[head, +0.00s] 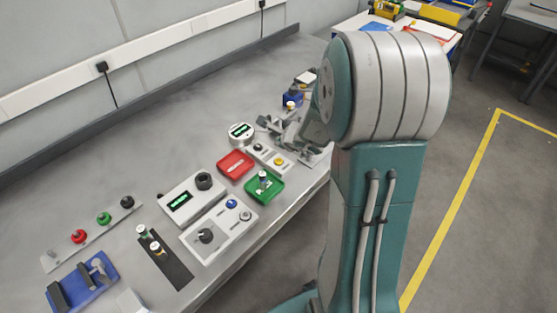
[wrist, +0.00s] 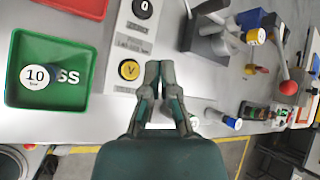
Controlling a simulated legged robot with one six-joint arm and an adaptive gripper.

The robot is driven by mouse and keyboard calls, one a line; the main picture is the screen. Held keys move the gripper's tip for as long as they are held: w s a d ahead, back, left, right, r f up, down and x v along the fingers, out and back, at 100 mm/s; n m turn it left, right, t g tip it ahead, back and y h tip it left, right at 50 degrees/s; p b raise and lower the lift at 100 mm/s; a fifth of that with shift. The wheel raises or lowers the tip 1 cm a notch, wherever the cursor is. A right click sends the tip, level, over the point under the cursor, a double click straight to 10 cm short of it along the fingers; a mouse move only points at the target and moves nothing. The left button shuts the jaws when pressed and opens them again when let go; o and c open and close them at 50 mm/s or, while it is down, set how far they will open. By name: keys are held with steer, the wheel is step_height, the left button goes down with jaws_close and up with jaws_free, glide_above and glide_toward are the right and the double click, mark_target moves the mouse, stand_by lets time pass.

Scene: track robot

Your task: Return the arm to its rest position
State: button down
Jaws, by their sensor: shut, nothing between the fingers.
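My gripper (wrist: 160,70) shows in the wrist view with its two fingertips together and nothing between them. It is above the bench, beside a white panel (wrist: 122,88) with a yellow button (wrist: 129,69). My arm (head: 385,100) stands large at the right of the head view, a teal and grey column with a rounded joint on top. It hides part of the bench's right end. I cannot clearly make out the gripper in the head view.
A green tray (head: 277,196) holds a small cylinder labelled 10 (wrist: 38,76). A red tray (head: 235,154) is beside it. Several control panels and a blue fixture (head: 57,303) stand on the grey bench (head: 130,180). Open floor (head: 450,130) with a yellow line lies right.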

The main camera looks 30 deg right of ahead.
stand_by(0.3)
steer(key=s+a+r+n+g+y, duration=0.1)
steer(key=s+a+r+n+y, duration=0.1)
steer(key=s+a+r+n, duration=0.45)
steer(key=s+a+r+n+y, duration=0.2)
steer(key=s+a+r+n, duration=0.1)
steer(key=a+r+n, duration=0.55)
steer(key=s+r+n+g+h, duration=0.2)
steer(key=s+n+h, duration=0.2)
steer(key=s+n, duration=0.7)
steer(key=s, duration=0.4)
steer(key=shift+s+d+n+g, duration=0.15)
steer(key=shift+s+n+g, duration=0.1)
steer(key=shift+n+g, duration=0.05)
